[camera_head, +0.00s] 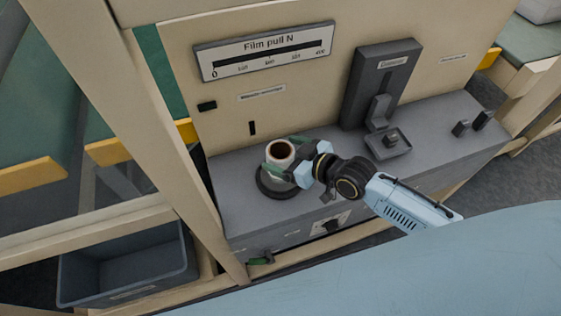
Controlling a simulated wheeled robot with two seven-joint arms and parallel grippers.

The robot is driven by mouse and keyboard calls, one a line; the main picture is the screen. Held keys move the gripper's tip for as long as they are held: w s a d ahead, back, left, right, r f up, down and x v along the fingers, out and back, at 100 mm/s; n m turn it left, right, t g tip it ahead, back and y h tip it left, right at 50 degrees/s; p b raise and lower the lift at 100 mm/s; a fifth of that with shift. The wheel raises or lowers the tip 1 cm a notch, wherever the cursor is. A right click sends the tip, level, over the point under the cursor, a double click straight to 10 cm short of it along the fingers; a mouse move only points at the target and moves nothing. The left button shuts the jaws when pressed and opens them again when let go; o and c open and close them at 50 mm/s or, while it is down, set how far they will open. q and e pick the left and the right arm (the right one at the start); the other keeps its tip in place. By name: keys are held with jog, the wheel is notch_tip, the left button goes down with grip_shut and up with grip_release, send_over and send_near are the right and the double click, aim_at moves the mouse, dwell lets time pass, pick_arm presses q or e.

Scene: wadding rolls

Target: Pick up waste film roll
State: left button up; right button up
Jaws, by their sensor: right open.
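The film roll (280,149) is a small white roll with a brown core. It stands upright on a dark round base (273,186) on the left part of the grey bench. My right gripper (279,157) reaches in from the right, with one green-tipped finger behind the roll and the other in front of it. Its jaws are open around the roll; I cannot tell whether either finger touches it. The lower part of the roll is partly hidden by the near finger. My left gripper is not in view.
The grey bench top (330,210) also bears a dark upright device (378,85) with a small tray (388,146). A film pull gauge (265,50) is on the panel behind. Cream posts (170,130) stand at left, with a grey bin (130,268) low down.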

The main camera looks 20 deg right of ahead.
aim_at(273, 151)
jog(key=x, duration=0.3)
jog(key=shift+w+a+f, duration=0.2)
jog(key=c, duration=1.2)
